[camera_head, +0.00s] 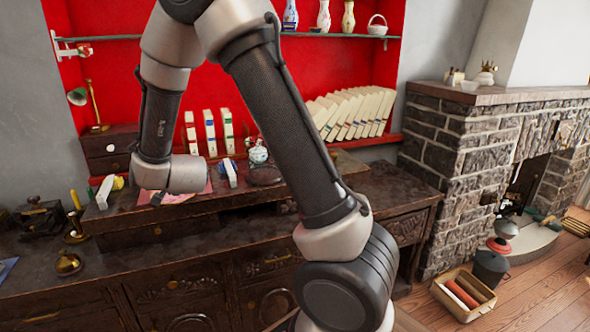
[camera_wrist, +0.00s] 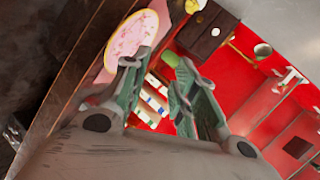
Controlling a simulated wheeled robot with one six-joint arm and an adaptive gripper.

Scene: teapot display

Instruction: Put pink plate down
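The pink plate (camera_wrist: 132,34) has a patterned face and a gold rim. In the wrist view it lies on the dark wooden desk top, over a pink cloth (camera_wrist: 178,10). My gripper (camera_wrist: 162,72) is open, with a clear gap between its two fingers. One fingertip overlaps the plate's edge in the picture; I cannot tell whether they touch. In the head view my wrist hides most of this spot. Only a pink patch (camera_head: 203,196) shows beside it on the desk (camera_head: 225,226), and I cannot tell plate from cloth there.
White books (camera_head: 210,132) stand in the red shelf behind, with a leaning row (camera_head: 352,112) to the right. A small teapot (camera_head: 258,154) stands right of my wrist. A brass bell (camera_head: 67,263) and a lamp (camera_head: 90,105) are at left.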

